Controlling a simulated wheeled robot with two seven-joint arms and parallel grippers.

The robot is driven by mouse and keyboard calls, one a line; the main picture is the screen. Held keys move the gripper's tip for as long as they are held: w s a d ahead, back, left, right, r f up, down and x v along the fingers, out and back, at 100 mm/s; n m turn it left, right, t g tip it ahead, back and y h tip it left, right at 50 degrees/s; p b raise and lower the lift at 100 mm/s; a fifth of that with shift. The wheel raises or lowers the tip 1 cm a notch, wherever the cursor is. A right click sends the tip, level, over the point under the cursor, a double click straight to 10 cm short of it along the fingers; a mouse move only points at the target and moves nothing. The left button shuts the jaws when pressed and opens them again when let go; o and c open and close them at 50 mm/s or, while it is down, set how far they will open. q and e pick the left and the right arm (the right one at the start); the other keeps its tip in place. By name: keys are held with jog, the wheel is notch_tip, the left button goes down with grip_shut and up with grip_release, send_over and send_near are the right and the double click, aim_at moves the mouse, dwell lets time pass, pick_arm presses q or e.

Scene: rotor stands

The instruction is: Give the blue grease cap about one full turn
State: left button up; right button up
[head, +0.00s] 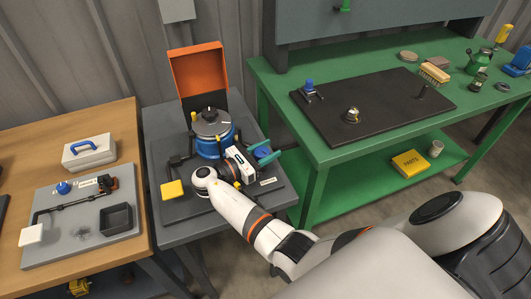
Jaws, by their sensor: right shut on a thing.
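The blue grease cap (263,152) is at the right side of the grey middle stand, and part of it is hidden by my right gripper. My right gripper (266,152) reaches in from the lower right; its teal fingers are shut on the cap, one on each side. The blue drum-shaped rotor housing (208,148) with a grey disc on top stands just left of the gripper. My left gripper is not in view.
An orange open lid or panel (198,68) stands behind the housing. A yellow pad (172,189) lies at the stand's left front. The wooden bench (75,130) at left holds a toolbox (90,151) and a grey board. The green bench (283,100) at right holds a black mat (390,100).

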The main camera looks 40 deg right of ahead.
aim_at(268, 150)
jog(key=shift+s+m+g+y+b, duration=0.15)
jog(key=shift+m+g+y+b, duration=0.3)
jog(key=shift+m+g, duration=1)
jog(key=shift+s+m+g+y+b, duration=0.2)
jog(key=shift+m+g+b, duration=0.55)
jog(key=shift+g, duration=1.3)
jog(key=o, duration=1)
jog(key=shift+r, duration=0.15)
notch_tip(268, 150, up, 10)
jog(key=shift+f+p, duration=0.1)
jog(key=shift+p, duration=1)
